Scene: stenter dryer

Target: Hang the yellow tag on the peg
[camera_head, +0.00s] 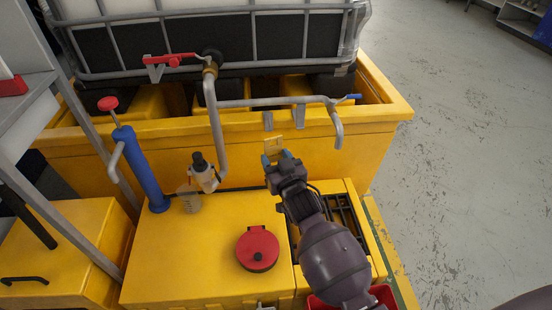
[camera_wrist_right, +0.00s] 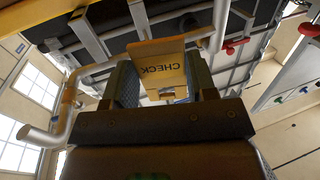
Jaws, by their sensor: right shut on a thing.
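The yellow tag (camera_head: 274,144) is in my right gripper (camera_head: 281,159), in front of the yellow basin wall. In the right wrist view the tag (camera_wrist_right: 162,65) stands between the two fingers and reads "CHECK", upside down. The fingers are shut on its lower part. Two short grey pieces (camera_head: 268,120) (camera_head: 301,115) hang at the wall's rim, just above and to the right of the tag. I cannot tell which part is the peg, nor whether the tag touches anything. My left gripper is not in view.
A blue cylinder (camera_head: 143,168), a bottle (camera_head: 203,173) and a red lid (camera_head: 258,249) are on the yellow cabinet (camera_head: 190,255). Floor at right is clear.

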